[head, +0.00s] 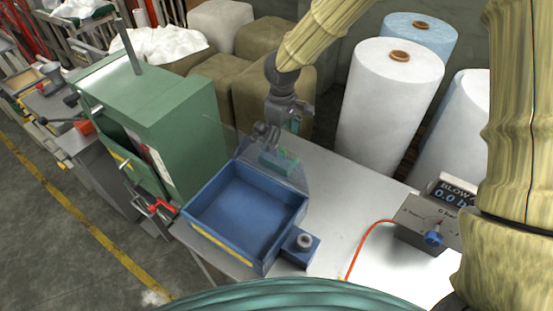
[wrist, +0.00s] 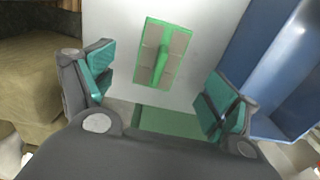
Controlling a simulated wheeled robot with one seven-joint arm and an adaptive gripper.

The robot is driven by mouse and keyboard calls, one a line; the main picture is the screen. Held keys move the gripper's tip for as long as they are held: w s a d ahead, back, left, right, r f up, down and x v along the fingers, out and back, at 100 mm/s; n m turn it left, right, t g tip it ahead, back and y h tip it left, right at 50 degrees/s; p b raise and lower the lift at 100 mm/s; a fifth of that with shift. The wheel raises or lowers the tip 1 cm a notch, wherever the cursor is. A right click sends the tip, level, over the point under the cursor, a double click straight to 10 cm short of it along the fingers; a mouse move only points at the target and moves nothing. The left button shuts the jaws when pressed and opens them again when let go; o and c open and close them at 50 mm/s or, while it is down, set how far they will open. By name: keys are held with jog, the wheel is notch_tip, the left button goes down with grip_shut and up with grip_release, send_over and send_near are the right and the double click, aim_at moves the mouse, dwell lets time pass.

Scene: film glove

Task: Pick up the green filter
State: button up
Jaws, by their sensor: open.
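The green filter (wrist: 163,55) shows in the wrist view as a green rectangular frame with grey panels and a raised green bar down its middle. It is against a pale grey surface, slightly tilted in the picture. My gripper (wrist: 160,88) is open, with teal pads on either side and the filter in the gap ahead, apart from both fingers. In the head view a green piece (head: 279,161), likely the filter, shows behind a clear panel at the back of the blue tray. My gripper (head: 275,135) is just above it there and partly hides it.
The blue tray (head: 205,191) stands open and empty on the pale table (head: 340,205); its blue side is at right in the wrist view (wrist: 270,60). A green machine (head: 160,105) stands left. A control box (head: 425,222) with an orange hose is right. White rolls (head: 385,105) stand behind.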

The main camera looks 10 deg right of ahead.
aim_at(281, 148)
jog(key=shift+f+p, duration=0.35)
jog(key=shift+f, duration=1.4)
jog(key=shift+w+a+f+p, duration=0.15)
jog(key=shift+f+p, duration=0.4)
jog(key=shift+f, duration=0.15)
jog(key=shift+w+a+f+p, duration=0.1)
jog(key=shift+a+f+p, duration=0.05)
jog(key=shift+f+p, duration=0.45)
jog(key=shift+f, duration=1.25)
jog(key=c, duration=1.2)
